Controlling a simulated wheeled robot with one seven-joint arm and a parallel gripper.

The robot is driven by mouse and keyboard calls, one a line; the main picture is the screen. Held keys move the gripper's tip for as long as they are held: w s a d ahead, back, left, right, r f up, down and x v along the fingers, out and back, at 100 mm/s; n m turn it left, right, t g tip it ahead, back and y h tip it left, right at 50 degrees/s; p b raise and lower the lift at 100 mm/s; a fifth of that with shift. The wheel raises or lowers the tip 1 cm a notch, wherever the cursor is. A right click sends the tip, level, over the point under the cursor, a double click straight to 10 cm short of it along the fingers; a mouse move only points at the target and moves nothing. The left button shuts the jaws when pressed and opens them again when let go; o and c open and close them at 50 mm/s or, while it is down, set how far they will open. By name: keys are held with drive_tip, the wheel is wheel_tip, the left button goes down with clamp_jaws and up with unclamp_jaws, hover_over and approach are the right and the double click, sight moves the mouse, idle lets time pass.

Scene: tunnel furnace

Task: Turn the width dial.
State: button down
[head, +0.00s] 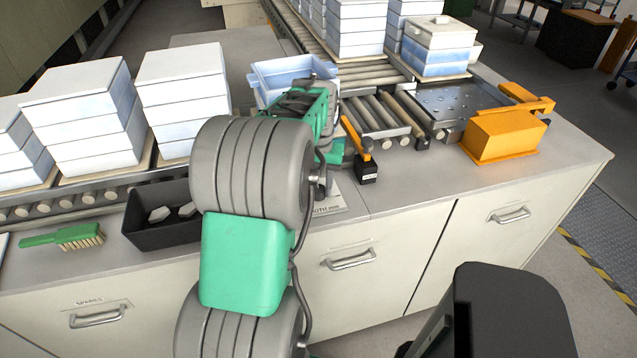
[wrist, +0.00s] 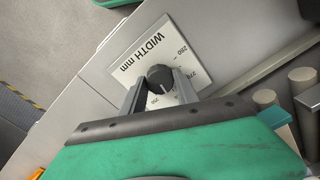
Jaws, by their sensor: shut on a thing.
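The width dial (wrist: 160,77) is a dark round knob with a light pointer line, in the wrist view. It sits on a white plate (wrist: 137,52) marked "WIDTH mm" with a number scale around the knob. My gripper (wrist: 160,88) has its two grey fingers on either side of the knob and is shut on it. In the head view my arm hides the dial and the fingertips; only the edge of the plate (head: 330,207) shows beside my arm on the counter.
An orange-handled lever on a black block (head: 367,170) stands just right of my wrist. A blue tray (head: 262,82) is behind it. A black bin (head: 150,232) and a green brush (head: 62,238) lie to the left. Stacked white boxes (head: 85,110) line the roller conveyor.

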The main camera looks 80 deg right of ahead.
drive_tip(key=m+p, duration=0.1)
drive_tip(key=m, duration=0.3)
drive_tip(key=shift+m, duration=0.3)
drive_tip(key=m, duration=0.4)
drive_tip(key=shift+w+a+p, duration=0.1)
drive_tip(key=shift+p, duration=0.2)
drive_tip(key=m, duration=0.5)
drive_tip(key=shift+m+p, duration=0.4)
drive_tip(key=shift+m, duration=1.5)
drive_tip(key=c, duration=1.2)
unclamp_jaws()
drive_tip(key=shift+w, duration=0.15)
drive_tip(key=shift+o, duration=1.4)
drive_tip(key=shift+r, duration=0.1)
